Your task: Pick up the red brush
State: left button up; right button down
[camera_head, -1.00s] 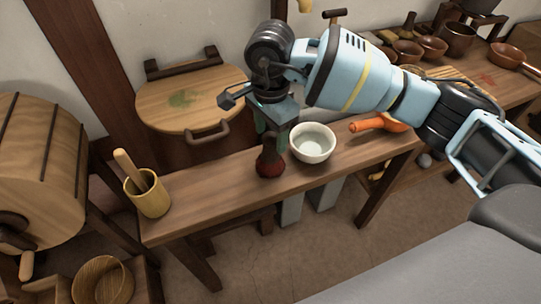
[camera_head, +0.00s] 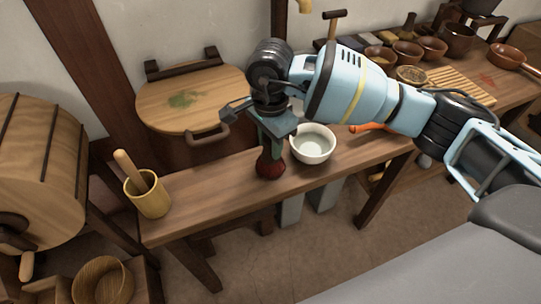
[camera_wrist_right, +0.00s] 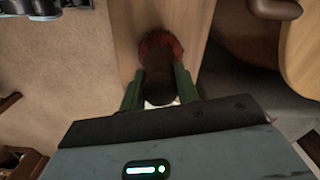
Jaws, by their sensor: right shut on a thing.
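The red brush (camera_head: 269,168) stands upright on the wooden bench (camera_head: 215,186), with its red end down on the bench top. My right gripper (camera_head: 271,143) comes from above, its green fingers on both sides of the brush's dark upper part. It is shut on the brush. In the right wrist view the fingers (camera_wrist_right: 160,92) flank the dark handle, and the red bristles (camera_wrist_right: 160,44) spread beyond them against the wood. The brush's top is hidden by the gripper in the head view. My left gripper is not in view.
A white bowl (camera_head: 312,146) stands close to the right of the brush. A wooden cup with a pestle (camera_head: 150,197) stands at the bench's left end. A round wooden lid (camera_head: 190,98) is behind. The bench between cup and brush is clear.

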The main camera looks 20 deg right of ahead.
jog(key=shift+r, duration=0.85)
jog(key=shift+s+d+r, duration=0.1)
jog(key=shift+s+r, duration=0.1)
jog(key=shift+r, duration=0.75)
jog(key=s+d+r, duration=0.1)
jog(key=s+d, duration=0.2)
jog(key=s, duration=1.2)
jog(key=shift+s+r+b, duration=0.15)
jog(key=shift+r+b, duration=0.05)
jog(key=shift+b, duration=0.2)
jog(key=shift+d, duration=0.1)
